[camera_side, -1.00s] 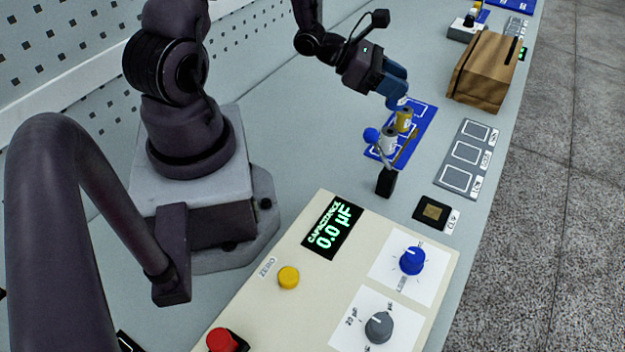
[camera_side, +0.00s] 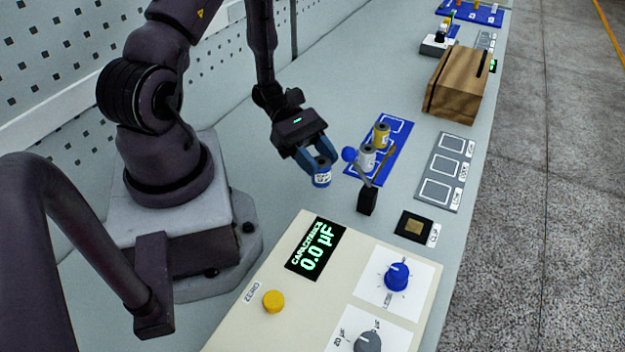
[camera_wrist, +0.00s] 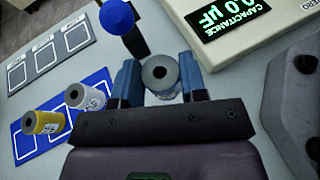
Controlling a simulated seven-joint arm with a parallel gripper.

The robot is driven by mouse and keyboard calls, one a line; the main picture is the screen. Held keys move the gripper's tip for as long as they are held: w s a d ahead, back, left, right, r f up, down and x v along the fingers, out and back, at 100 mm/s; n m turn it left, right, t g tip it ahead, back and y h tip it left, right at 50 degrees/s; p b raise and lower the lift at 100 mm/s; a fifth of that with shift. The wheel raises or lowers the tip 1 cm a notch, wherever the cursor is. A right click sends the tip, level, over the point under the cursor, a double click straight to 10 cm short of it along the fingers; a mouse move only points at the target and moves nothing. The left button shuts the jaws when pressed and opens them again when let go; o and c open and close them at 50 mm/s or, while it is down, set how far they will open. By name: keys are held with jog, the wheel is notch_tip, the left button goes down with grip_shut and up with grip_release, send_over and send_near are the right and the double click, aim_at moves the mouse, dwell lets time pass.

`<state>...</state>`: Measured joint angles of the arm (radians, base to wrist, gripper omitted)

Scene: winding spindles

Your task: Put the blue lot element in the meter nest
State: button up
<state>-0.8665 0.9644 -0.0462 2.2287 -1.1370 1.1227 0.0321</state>
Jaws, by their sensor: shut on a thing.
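My gripper (camera_side: 316,158) is shut on the blue lot element (camera_side: 321,178), a small cylinder with a blue and white band. The capacitance meter (camera_side: 258,318) reads 0.0 µF. A black square with a gold centre (camera_side: 414,227) lies beside it; I cannot tell whether this or the post is the meter nest.
A blue mat (camera_side: 398,126) holds a yellow element (camera_side: 381,136) and a white element (camera_side: 367,158). A grey tray (camera_side: 444,172) with outlined cells is empty. A brown box (camera_side: 457,85) stands farther back. Bare bench lies left of the mat.

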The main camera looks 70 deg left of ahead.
aim_at(318, 175)
jog(key=shift+f, duration=2)
jog(key=o, duration=0.9)
jog(key=shift+f, duration=0.15)
jog(key=shift+o, duration=0.2)
